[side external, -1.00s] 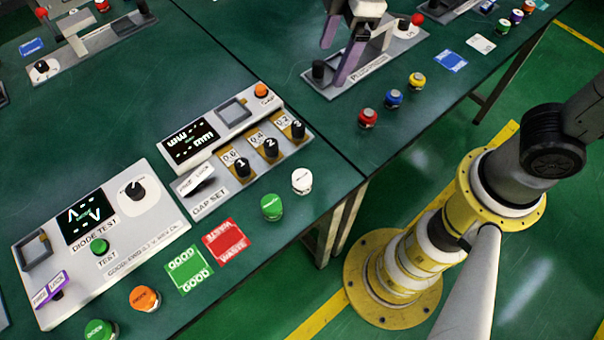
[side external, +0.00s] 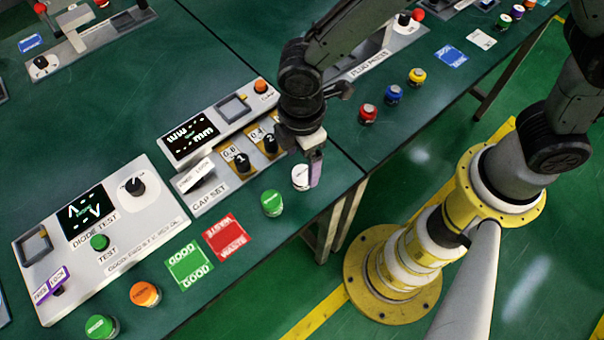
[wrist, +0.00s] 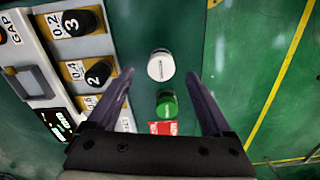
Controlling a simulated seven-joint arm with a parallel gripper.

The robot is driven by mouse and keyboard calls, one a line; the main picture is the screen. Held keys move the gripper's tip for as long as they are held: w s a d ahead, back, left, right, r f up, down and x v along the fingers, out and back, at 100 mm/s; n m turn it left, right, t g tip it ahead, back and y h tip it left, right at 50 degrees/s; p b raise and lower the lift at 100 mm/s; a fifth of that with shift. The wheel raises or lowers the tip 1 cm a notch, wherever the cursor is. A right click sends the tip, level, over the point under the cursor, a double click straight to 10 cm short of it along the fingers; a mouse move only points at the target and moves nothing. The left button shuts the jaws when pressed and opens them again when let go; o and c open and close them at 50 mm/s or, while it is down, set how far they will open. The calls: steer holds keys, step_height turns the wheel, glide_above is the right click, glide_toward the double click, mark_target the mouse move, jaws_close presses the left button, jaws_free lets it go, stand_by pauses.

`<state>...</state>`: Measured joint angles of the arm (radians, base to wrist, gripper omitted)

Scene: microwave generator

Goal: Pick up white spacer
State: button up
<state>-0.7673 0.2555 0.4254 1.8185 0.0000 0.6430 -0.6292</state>
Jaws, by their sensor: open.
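The white spacer (side external: 299,176) stands on the green table near its front edge, right of the gap set unit. My gripper (side external: 308,170) is over it, with one purple finger visible at the spacer's right side in the side view; the other finger is hidden. In the wrist view, the white spacer (wrist: 160,66) lies ahead of my open gripper (wrist: 160,80), about midway between the two fingers' lines. The fingers are apart and hold nothing. I cannot tell whether a finger touches the spacer.
A green spacer (side external: 272,203) stands just left of the white one. The gap set unit (side external: 215,190) with black numbered pegs is close behind. Red waste (side external: 225,237) and green good (side external: 189,267) cards lie left. Red, blue and yellow spacers stand to the right.

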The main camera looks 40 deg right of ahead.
mark_target(302, 172)
steer(key=shift+s+f, duration=0.1)
steer(key=shift+f, duration=2.6)
jaws_close()
